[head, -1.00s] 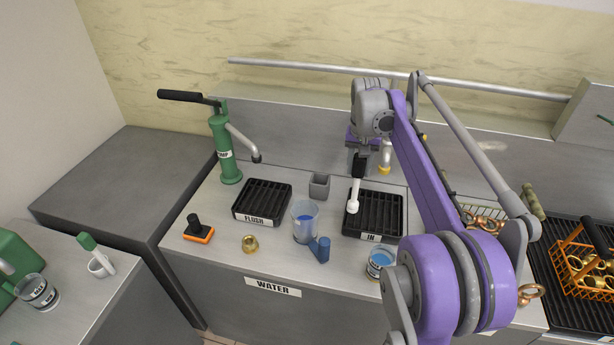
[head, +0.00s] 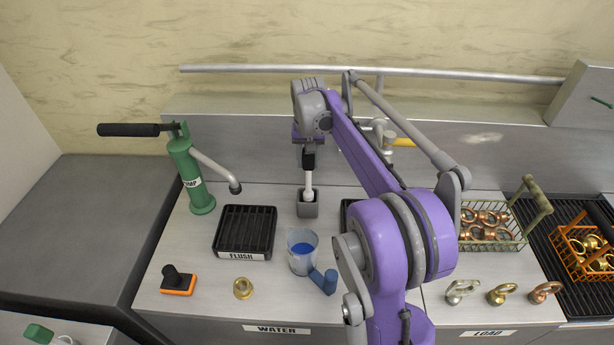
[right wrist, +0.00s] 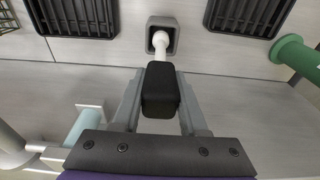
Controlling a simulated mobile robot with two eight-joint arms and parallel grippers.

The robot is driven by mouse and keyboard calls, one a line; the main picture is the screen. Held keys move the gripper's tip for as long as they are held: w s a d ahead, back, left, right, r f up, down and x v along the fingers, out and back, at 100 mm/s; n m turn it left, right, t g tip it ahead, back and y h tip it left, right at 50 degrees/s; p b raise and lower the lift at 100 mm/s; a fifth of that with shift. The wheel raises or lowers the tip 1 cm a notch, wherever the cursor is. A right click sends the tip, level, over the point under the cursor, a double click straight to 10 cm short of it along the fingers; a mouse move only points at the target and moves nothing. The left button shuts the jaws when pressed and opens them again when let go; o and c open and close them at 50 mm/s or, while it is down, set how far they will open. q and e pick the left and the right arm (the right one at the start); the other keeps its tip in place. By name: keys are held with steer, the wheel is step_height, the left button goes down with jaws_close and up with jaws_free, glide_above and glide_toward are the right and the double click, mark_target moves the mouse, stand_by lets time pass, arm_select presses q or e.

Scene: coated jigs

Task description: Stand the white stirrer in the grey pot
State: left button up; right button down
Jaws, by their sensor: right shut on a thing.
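The white stirrer (head: 309,184) has a black handle and a thicker white lower end. It hangs upright from my right gripper (head: 308,156), which is shut on the black handle. The small square grey pot (head: 307,211) stands on the bench behind the blue-filled beaker. The stirrer's white end overlaps the pot's mouth; how deep it sits is unclear. In the right wrist view, the white end of the stirrer (right wrist: 160,41) is at the opening of the pot (right wrist: 175,36), with the black handle between the fingers of the gripper (right wrist: 160,95). My left gripper is not in view.
A black FLUSH rack (head: 245,232) lies left of the pot. The beaker of blue liquid (head: 302,252) stands in front. A green pump (head: 192,176) stands at the left, its spout reaching toward the pot. My right arm covers most of the other black rack (head: 347,212).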

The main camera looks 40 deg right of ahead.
mark_target(308, 171)
steer(key=shift+w+f, duration=0.1)
steer(key=shift+f, duration=2.1)
steer(key=shift+f, duration=0.2)
steer(key=shift+c, duration=2.2)
jaws_free()
steer(key=shift+r, duration=0.1)
steer(key=r, duration=0.8)
steer(key=s+a+r, duration=0.1)
steer(key=r, duration=0.3)
steer(key=shift+r+p, duration=0.1)
steer(key=shift+p, duration=0.25)
steer(key=s+a+f+n+t, duration=0.2)
steer(key=s+a+f+n, duration=0.2)
steer(key=s+a, duration=0.8)
steer(key=s+a+f+n+t, duration=0.2)
steer(key=s+a+f+n, duration=0.2)
steer(key=s+a+f, duration=0.6)
steer(key=shift+s+a+f+t+y, duration=0.3)
steer(key=shift+s+a+f+y, duration=0.05)
steer(key=shift+s+a+y, duration=0.05)
